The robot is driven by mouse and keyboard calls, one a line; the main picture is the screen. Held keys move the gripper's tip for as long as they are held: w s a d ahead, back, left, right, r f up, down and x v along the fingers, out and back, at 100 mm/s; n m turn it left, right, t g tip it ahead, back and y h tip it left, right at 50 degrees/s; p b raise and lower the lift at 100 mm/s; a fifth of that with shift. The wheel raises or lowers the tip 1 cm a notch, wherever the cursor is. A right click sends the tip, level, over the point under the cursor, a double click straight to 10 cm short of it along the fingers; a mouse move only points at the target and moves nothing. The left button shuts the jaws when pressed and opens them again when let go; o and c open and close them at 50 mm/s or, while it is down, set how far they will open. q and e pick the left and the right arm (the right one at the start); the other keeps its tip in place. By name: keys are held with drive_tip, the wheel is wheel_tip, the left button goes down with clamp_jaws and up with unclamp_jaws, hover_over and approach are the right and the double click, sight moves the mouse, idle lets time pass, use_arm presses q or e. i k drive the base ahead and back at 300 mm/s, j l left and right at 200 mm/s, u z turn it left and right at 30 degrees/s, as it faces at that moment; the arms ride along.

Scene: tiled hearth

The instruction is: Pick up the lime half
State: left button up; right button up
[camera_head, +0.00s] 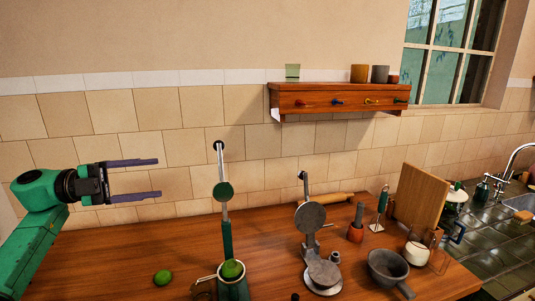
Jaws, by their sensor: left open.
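A small round green lime piece (162,277) lies on the wooden counter (120,262) near the front left. Whether it is a half or whole is too small to tell. Another green rounded piece (232,269) sits in the cup of a green lever press (226,240), just right of it. My left gripper (159,178) is in the air at the left, high above the lime piece. Its two dark fingers are spread, pointing right, with nothing between them. My right gripper is not in view.
A grey metal press (310,218), a dark pan (387,266), a mortar (355,232) and a cutting board (421,205) stand to the right. A rolling pin (330,198) lies behind. A wooden shelf (340,99) hangs on the tiled wall. The counter's left part is mostly clear.

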sight(232, 268)
drive_tip(key=k, duration=1.35)
